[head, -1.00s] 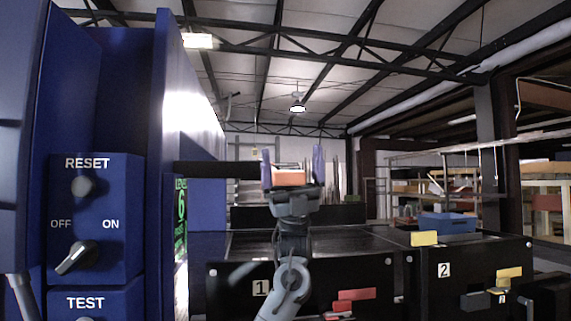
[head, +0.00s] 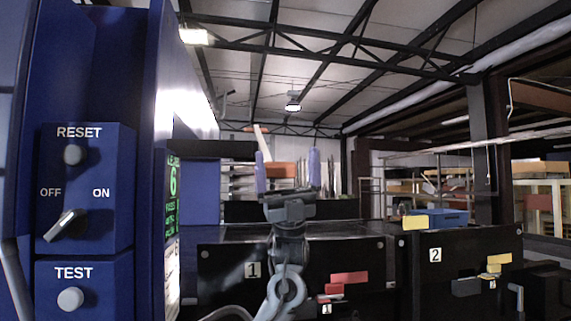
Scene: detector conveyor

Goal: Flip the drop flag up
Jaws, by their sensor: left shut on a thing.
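My left gripper (head: 287,172) is upright in the middle of the head view, with two pale purple fingers standing apart. It is shut on an orange piece (head: 281,170) that shows between the fingers. A small gap shows between this piece and the right finger, so the contact there is hard to judge. A thin white and orange strip (head: 263,142) sticks up at a tilt behind the left finger. I cannot tell which of these is the drop flag. A red flag-like piece (head: 350,278) is on the front of black box 1. My right gripper is not in view.
A blue control panel (head: 85,185) with RESET, OFF/ON and TEST controls stands close on the left, beside a green display (head: 172,195). Black boxes 1 (head: 225,290) and 2 (head: 425,290) stand ahead. Box 2 carries a blue tray (head: 440,219) and yellow pieces (head: 413,222).

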